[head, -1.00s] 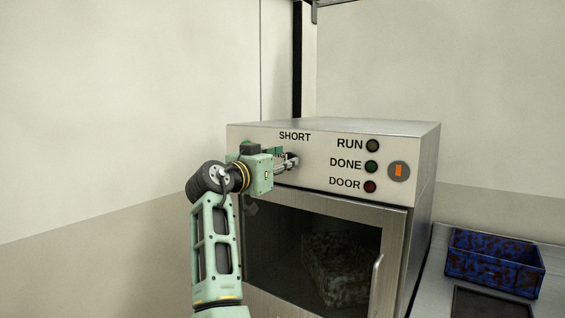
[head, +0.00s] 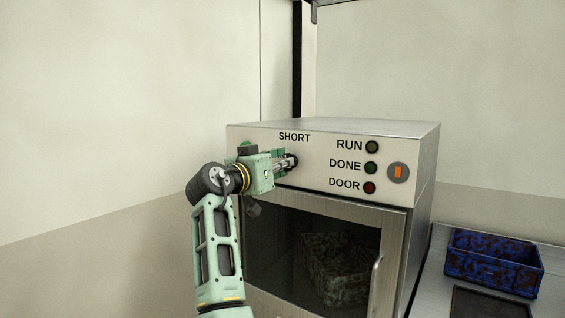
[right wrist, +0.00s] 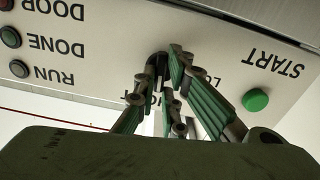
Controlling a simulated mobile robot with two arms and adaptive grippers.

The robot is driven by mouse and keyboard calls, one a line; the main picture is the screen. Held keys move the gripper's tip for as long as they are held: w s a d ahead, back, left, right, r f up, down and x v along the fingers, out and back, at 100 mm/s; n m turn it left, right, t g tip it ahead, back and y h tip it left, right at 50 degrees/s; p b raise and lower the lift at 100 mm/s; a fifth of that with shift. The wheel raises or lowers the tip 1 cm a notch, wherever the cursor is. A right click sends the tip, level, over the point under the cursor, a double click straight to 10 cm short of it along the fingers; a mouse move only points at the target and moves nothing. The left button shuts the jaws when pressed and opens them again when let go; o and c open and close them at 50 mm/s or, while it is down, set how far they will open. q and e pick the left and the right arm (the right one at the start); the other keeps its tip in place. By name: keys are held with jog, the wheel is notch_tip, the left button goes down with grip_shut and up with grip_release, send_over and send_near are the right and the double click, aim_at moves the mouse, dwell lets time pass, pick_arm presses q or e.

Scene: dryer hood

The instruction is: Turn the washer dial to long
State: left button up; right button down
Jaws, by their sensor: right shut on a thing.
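The washer (head: 320,185) is a steel box with a control panel across its upper front. SHORT is printed at the panel's top. The dial (right wrist: 162,58) is a small dark knob, mostly hidden by my fingers; its pointing direction cannot be read. My right gripper (head: 290,161) is at the panel below SHORT, its fingers shut on the dial. The right wrist view, upside down, shows the fingertips (right wrist: 168,62) around the dial, with SHORT and a label starting "LO" partly covered. My left gripper is not in view.
RUN, DONE and DOOR lamps (head: 371,167) and an orange-marked switch (head: 398,171) are on the panel's right. A green START button (right wrist: 255,100) shows in the wrist view. The glass door (head: 310,250) is below. A blue bin (head: 493,264) stands right.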

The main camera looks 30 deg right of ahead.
jog(key=shift+w+a+f+n+p, duration=0.1)
jog(key=shift+n+p, duration=4.85)
jog(key=shift+n, duration=3.35)
jog(key=c, duration=1.8)
grip_release()
jog(key=shift+f, duration=0.1)
jog(key=shift+c, duration=0.2)
jog(key=shift+a, duration=0.1)
jog(key=v, duration=1.1)
jog(key=shift+s+a, duration=0.2)
jog(key=shift+a, duration=0.15)
